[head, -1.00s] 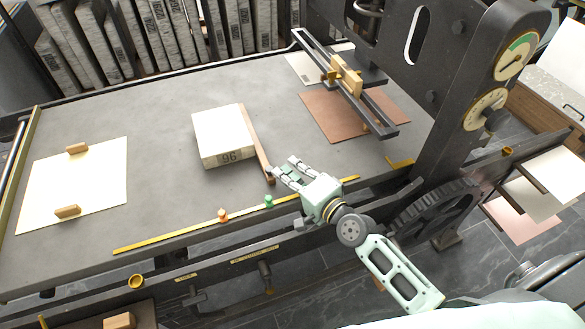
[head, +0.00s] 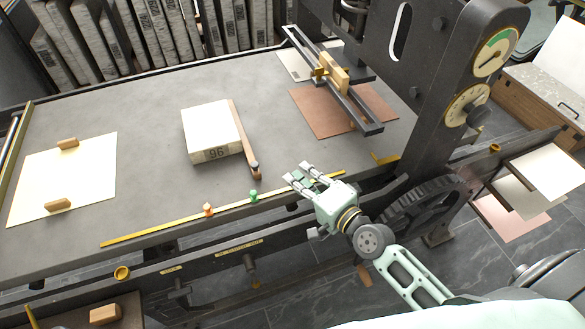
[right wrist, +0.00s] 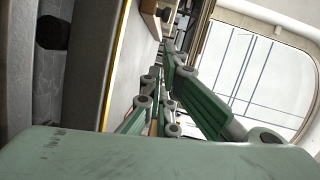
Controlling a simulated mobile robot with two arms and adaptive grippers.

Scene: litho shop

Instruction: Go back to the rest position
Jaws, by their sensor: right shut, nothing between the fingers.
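My right gripper (head: 298,173) is above the front edge of the press bed (head: 130,105), near the brass ruler strip (head: 160,226). It is shut and empty, and its fingers point to the upper left. In the right wrist view its green and grey fingers (right wrist: 158,112) show from behind. A pale stone block (head: 210,126) marked 96 lies on the bed to the upper left of the gripper. A wooden bar (head: 245,142) with a dark end lies along its right side, apart from the gripper. My left gripper is not in view.
A cream sheet (head: 75,180) with two wooden blocks lies at the left. An orange peg (head: 208,209) and a green peg (head: 253,196) stand on the strip. A brown plate (head: 315,115) lies under a dark rail frame. The press upright with dials (head: 468,105) and a gear wheel (head: 425,205) stand right.

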